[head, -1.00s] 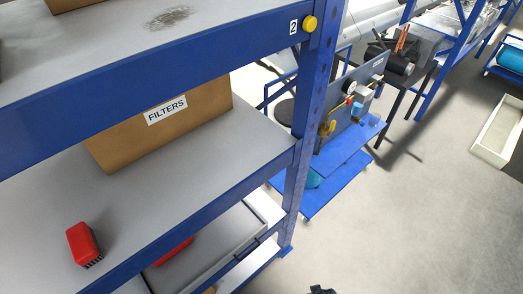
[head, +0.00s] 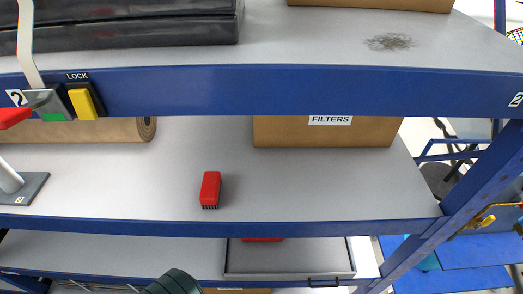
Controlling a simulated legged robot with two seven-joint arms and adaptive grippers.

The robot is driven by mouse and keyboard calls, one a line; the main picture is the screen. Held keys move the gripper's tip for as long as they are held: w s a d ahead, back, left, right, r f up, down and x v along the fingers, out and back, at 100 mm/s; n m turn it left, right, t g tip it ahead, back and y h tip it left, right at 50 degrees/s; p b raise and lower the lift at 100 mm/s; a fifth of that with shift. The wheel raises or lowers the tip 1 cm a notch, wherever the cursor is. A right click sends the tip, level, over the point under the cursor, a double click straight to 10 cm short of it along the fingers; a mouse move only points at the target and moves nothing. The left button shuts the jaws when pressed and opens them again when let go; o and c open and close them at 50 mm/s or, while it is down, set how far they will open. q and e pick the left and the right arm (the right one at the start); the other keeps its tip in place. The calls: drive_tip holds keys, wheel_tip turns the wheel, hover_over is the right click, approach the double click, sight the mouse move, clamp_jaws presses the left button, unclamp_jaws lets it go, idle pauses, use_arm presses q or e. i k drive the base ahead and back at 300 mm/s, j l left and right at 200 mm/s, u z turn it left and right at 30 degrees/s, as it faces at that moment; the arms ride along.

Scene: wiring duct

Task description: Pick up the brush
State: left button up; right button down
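The brush (head: 210,188) is a small red block with short black bristles along its near lower edge. It stands on the grey middle shelf (head: 300,185) of a blue rack, close to the shelf's front edge and left of the centre of the head view. Nothing touches it. Neither of my grippers can be made out in the head view.
The upper shelf's blue beam (head: 300,92) overhangs the middle shelf. A box marked FILTERS (head: 325,134) and a brown roll (head: 75,130) stand behind the brush. A yellow LOCK lever (head: 86,102) is on the beam. A dark green ridged shape (head: 178,284) shows below.

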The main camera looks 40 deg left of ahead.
sight(209, 197)
drive_tip(key=j+u, duration=0.15)
drive_tip(key=u, duration=1.65)
